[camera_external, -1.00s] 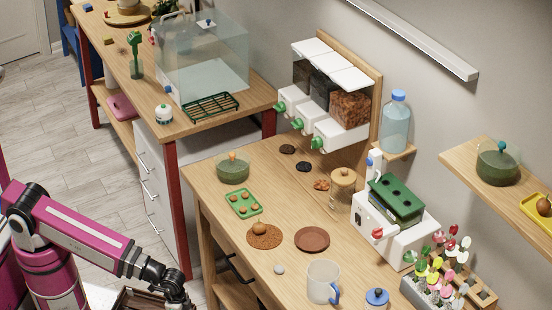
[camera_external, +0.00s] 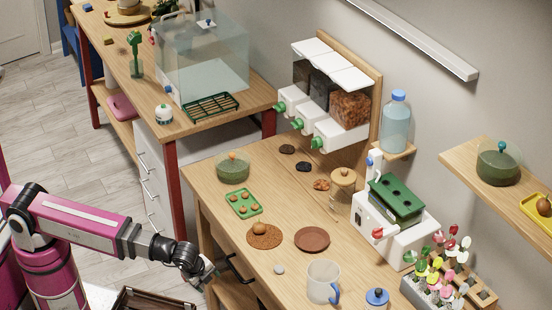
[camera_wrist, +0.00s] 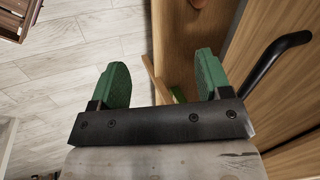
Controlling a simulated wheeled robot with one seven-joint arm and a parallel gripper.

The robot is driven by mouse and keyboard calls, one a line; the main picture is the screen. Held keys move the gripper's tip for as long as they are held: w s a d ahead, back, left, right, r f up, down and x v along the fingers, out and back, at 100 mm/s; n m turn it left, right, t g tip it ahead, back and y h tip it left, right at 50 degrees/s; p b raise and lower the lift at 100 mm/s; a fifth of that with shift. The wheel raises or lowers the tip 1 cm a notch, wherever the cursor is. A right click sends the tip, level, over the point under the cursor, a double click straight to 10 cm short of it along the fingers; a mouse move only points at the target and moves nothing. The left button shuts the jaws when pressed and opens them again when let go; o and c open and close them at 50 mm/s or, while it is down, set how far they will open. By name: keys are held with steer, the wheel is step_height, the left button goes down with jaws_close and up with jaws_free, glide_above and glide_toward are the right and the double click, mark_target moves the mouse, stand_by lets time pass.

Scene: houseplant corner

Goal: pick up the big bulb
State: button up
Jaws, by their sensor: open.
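A round brown bulb (camera_external: 259,228) sits on a round brown mat (camera_external: 274,241) on the wooden table, larger than the small bulbs in the green tray (camera_external: 237,197). Another brown bulb (camera_external: 543,206) of similar look lies in a yellow-rimmed tray (camera_external: 527,204) on the right wall shelf. I cannot tell for certain which is the big one. My gripper (camera_external: 212,274) is low, in front of the table's left side, apart from both bulbs. In the wrist view my gripper (camera_wrist: 163,78) has its green fingers spread with nothing between them.
A black drawer handle (camera_wrist: 277,62) and wooden cabinet front are close to my gripper's right side. A terracotta saucer (camera_external: 312,239), a grey stone (camera_external: 279,270), a clear mug (camera_external: 323,282) and a green bowl (camera_external: 233,171) stand near the mat.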

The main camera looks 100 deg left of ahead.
steer(key=w+a+r+m+t+y, duration=0.1)
steer(key=w+a+r+m+y, duration=0.15)
steer(key=r, duration=0.45)
steer(key=w+a+r+m+t+y, duration=0.1)
steer(key=w+r+m, duration=0.15)
steer(key=r, duration=0.45)
steer(key=m+t+y, duration=0.3)
steer(key=m+t, duration=0.2)
steer(key=m, duration=1)
glide_toward(255, 226)
steer(key=w, duration=0.1)
steer(key=shift+g, duration=0.3)
steer(key=x, duration=0.4)
steer(key=shift+a+r, duration=0.1)
steer(key=shift+r, duration=0.1)
steer(key=shift+x, duration=3.1)
steer(key=shift+s+f, duration=0.15)
steer(key=c, duration=0.9)
